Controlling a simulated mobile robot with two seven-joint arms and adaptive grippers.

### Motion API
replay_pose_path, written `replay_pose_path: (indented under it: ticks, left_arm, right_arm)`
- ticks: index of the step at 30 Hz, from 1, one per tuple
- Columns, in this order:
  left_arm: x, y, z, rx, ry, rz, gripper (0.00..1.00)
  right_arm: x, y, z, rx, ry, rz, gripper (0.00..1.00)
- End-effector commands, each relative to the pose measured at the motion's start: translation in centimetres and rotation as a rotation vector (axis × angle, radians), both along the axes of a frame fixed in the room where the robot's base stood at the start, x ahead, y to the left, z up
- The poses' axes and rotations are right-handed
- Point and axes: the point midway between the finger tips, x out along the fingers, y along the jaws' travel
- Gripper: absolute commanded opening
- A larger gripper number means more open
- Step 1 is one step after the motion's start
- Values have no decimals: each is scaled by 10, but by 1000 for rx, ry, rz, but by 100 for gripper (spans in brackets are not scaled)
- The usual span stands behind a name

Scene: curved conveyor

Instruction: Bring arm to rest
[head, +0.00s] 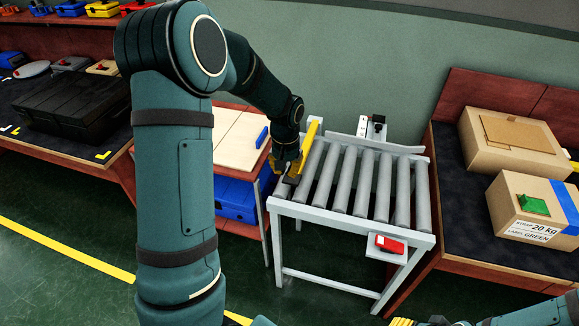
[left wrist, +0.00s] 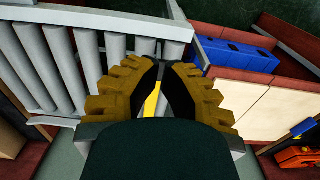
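My left arm spans the head view from bottom left, with its elbow raised high. My left gripper (head: 287,171) hangs at the left edge of the roller conveyor (head: 345,215), beside the yellow guide bar (head: 311,142). In the left wrist view the left gripper (left wrist: 163,66) shows two brown ridged fingers with a narrow gap between their tips. Nothing is held in the gap; part of a yellow strip (left wrist: 152,99) shows through it. My right gripper (head: 402,321) barely shows at the bottom edge of the head view, mostly cut off.
A wooden cabinet (head: 236,140) with a blue bin (head: 238,200) stands left of the conveyor. A red button box (head: 390,244) sits at the conveyor's front. Two cardboard boxes, the nearer one (head: 515,215) labelled, rest on the right bench. A black case (head: 75,105) lies on the left bench.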

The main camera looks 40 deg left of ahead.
Motion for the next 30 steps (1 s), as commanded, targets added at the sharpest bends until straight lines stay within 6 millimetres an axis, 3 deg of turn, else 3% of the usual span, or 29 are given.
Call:
replay_pose_path:
  ticks: [23, 26, 30]
  left_arm:
    - [-6, -6, 2, -7, 0, -6, 0]
    - [-8, -26, -18, -38, -8, -34, 0]
    - [-23, -84, -71, -127, -36, -99, 0]
  right_arm:
    - [0, 0, 1, 0, 1, 0, 47]
    - [0, 0, 1, 0, 1, 0, 47]
    - [0, 0, 1, 0, 1, 0, 47]
